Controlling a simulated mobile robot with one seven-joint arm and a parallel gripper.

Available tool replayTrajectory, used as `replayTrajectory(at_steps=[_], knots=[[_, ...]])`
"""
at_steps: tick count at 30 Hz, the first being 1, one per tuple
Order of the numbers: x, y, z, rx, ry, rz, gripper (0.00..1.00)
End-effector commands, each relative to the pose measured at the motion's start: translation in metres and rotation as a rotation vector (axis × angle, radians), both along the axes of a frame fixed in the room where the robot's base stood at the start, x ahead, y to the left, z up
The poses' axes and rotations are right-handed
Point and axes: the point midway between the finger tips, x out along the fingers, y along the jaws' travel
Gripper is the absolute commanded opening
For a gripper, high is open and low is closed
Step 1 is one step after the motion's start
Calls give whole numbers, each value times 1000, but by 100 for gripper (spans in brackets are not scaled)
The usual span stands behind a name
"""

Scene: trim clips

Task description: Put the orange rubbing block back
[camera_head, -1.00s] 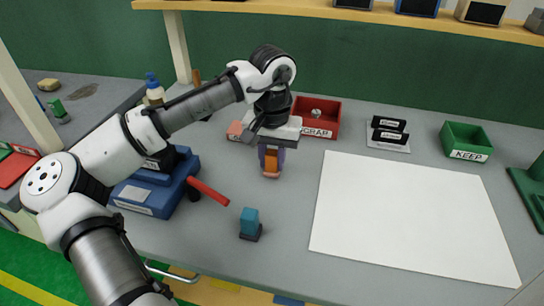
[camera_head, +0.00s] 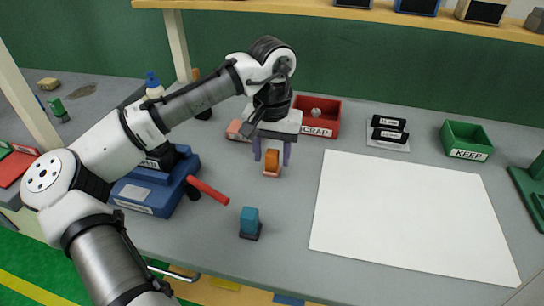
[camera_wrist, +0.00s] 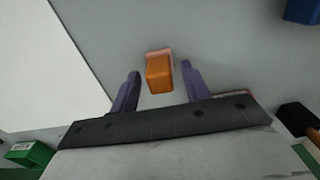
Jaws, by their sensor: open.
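The orange rubbing block (camera_head: 272,159) stands upright on a flat pinkish base on the grey bench. My gripper (camera_head: 272,153) is above and around it, pointing down. In the wrist view the orange block (camera_wrist: 159,74) shows between and just beyond the two purple fingers (camera_wrist: 159,84), with a clear gap on each side. The gripper is open and holds nothing.
A blue block (camera_head: 250,222) on a dark base stands in front. A red SCRAP bin (camera_head: 318,130) is behind, a green KEEP bin (camera_head: 467,155) at right. A white sheet (camera_head: 405,215) covers the right of the bench. A red-handled tool (camera_head: 208,191) lies left.

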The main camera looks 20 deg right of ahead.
Motion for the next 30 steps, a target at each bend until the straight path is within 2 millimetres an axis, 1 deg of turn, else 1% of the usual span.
replayTrajectory(at_steps=[1, 9, 12, 15, 20, 30], knots=[[0, -1, 10, -2, -1, 0, 47], [0, -1, 69, -2, -1, -1, 47], [0, 0, 87, 0, -1, -1, 47], [0, 0, 99, -1, -1, -1, 47], [0, 0, 107, 1, 1, -2, 47], [0, 0, 108, 1, 1, -2, 47]])
